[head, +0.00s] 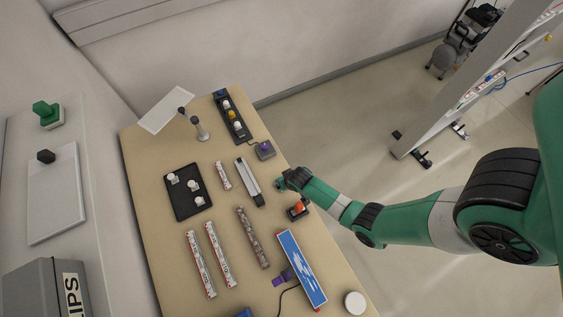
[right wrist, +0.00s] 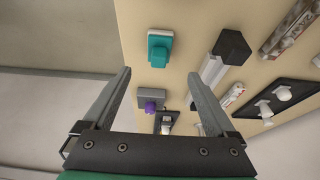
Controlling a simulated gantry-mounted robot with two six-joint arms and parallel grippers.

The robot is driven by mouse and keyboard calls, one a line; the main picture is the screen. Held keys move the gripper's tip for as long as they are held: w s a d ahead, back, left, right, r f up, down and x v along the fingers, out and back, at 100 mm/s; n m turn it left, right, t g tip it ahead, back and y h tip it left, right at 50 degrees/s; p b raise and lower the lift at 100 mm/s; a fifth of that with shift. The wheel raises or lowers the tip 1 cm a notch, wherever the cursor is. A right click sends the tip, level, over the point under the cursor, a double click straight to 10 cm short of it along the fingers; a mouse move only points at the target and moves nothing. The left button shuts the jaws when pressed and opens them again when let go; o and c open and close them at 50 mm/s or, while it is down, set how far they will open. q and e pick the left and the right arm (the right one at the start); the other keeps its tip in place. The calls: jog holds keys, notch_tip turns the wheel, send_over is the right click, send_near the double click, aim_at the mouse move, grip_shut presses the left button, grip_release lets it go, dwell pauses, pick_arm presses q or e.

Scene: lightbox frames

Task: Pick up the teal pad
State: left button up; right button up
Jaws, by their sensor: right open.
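The teal pad (right wrist: 160,45) shows in the right wrist view, a teal block with a knob on a flat base on the tan table. It lies ahead of my right gripper (right wrist: 160,76), whose two fingers are apart with nothing held between them. In the head view my right gripper (head: 284,183) is over the table's right edge, and my wrist largely covers the pad's place there. I cannot tell the height of the fingers above the table. My left gripper is not in view.
A grey box with a purple knob (right wrist: 150,98) sits near the pad; a black-ended white bar (right wrist: 212,70) lies on its right. In the head view an orange-topped device (head: 298,208) stands close by my wrist. A black tray (head: 187,205) with white knobs is farther left.

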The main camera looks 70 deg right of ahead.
jog(key=b+x, duration=0.2)
jog(key=x, duration=0.1)
jog(key=shift+f, duration=0.4)
jog(key=shift+w+d, duration=0.1)
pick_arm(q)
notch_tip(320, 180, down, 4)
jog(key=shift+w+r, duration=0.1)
pick_arm(e)
jog(key=b+x, duration=0.3)
jog(key=b, duration=0.1)
jog(key=shift+f, duration=0.45)
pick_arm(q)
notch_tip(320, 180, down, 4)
pick_arm(e)
jog(key=shift+w+d+f, duration=0.2)
jog(key=shift+d+f, duration=0.15)
jog(key=shift+f, duration=0.2)
grip_shut()
jog(key=shift+r, duration=0.6)
notch_tip(320, 180, up, 9)
jog(key=p, duration=0.8)
jog(key=shift+p, duration=0.35)
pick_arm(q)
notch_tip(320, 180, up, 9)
